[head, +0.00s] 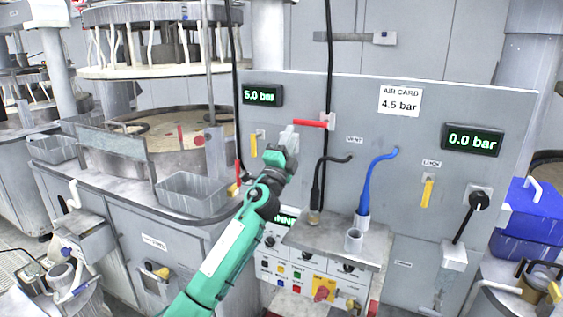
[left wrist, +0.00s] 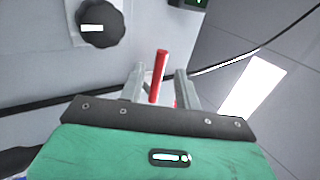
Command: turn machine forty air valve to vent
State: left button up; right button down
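A red valve lever (head: 310,123) lies nearly level on the grey panel, to the left of a label reading VENT (head: 354,140). My left gripper (head: 289,136) is at the lever's left end. In the left wrist view the red lever (left wrist: 158,76) stands between the two spread fingers of the left gripper (left wrist: 160,88). Bare space shows to the lever's right, so the fingers do not look closed on it. Whether the left finger touches it I cannot tell. My right gripper is not in view.
The panel displays read 5.0 bar (head: 262,95) and 0.0 bar (head: 472,139); a card (head: 399,101) reads 4.5 bar. Yellow handles (head: 253,145) (head: 427,193) flank the lever. Black and blue hoses (head: 374,180) rise from a shelf below. A grey bin (head: 190,193) stands left.

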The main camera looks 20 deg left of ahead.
pick_arm(q)
jog(key=b+v, duration=0.1)
jog(key=v, duration=0.6)
jog(key=shift+s+f, duration=0.1)
jog(key=shift+f, duration=0.05)
